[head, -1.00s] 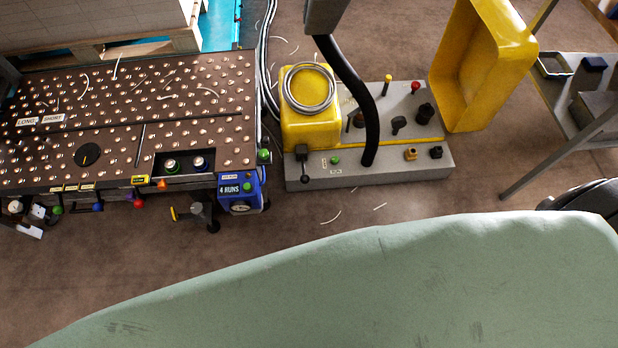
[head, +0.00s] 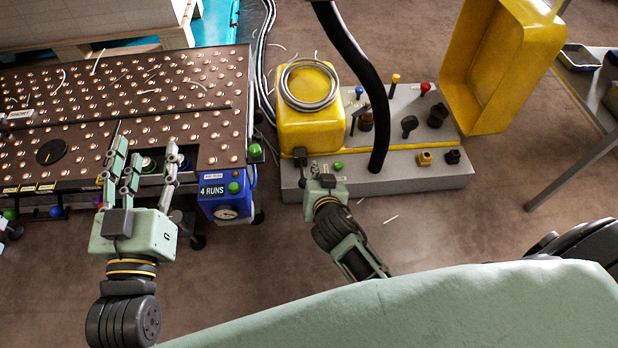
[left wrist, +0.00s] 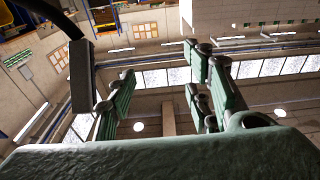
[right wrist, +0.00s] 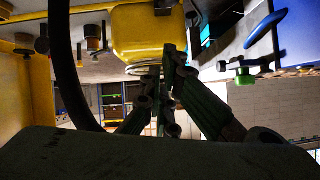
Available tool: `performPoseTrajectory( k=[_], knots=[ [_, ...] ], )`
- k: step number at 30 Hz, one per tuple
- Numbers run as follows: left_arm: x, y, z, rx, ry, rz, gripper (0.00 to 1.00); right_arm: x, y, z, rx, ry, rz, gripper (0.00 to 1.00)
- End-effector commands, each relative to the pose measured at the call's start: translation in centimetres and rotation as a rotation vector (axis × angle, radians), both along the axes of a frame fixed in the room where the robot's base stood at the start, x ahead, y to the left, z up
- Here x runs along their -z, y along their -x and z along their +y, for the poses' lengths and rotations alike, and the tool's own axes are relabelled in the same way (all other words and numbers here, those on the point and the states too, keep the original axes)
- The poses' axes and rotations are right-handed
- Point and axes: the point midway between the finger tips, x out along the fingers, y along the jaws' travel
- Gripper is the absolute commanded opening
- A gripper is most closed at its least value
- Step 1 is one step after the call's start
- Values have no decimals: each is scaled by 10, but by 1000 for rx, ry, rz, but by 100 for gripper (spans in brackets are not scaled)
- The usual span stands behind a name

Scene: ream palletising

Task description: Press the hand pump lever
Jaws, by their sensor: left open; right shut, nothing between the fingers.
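A grey pump unit (head: 400,182) with a yellow tank (head: 308,128) stands on the floor at centre. A short black lever (head: 300,157) is at its front left corner, and I cannot tell for sure that it is the hand pump lever. My right gripper (head: 318,170) is shut and empty just right of this lever; the view does not settle whether they touch. Its closed fingers show in the right wrist view (right wrist: 172,62), with the yellow tank beyond. My left gripper (head: 143,162) is open and empty over the front of the roller table, fingers spread.
The ball-topped table (head: 215,75) fills the left, with a blue counter box (head: 228,196) at its corner. A thick black hose (head: 362,75) rises from the unit. Other knobs and a yellow open bin (head: 497,70) stand right.

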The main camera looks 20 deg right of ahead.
Motion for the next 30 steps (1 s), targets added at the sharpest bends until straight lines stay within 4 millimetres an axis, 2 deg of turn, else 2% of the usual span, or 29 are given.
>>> performPoseTrajectory(
  k=[7, 14, 17, 23, 30],
  knots=[
    [-9, 3, 0, 1, 5, -20, 47, -5, -2, 0, 9, -5, -14, 0],
    [-9, 3, 0, 1, 7, -28, 47, -3, -3, -1, 7, -5, -14, 0],
    [-16, 4, -1, 3, 17, -66, 47, 0, -8, -1, 7, -5, -14, 0],
    [-48, 12, -3, 14, 63, -233, 47, 12, -26, -5, 8, -3, -14, 0],
    [-93, 35, -3, 27, 132, -480, 47, 26, -50, -9, 7, -4, -14, 0]
  ],
)
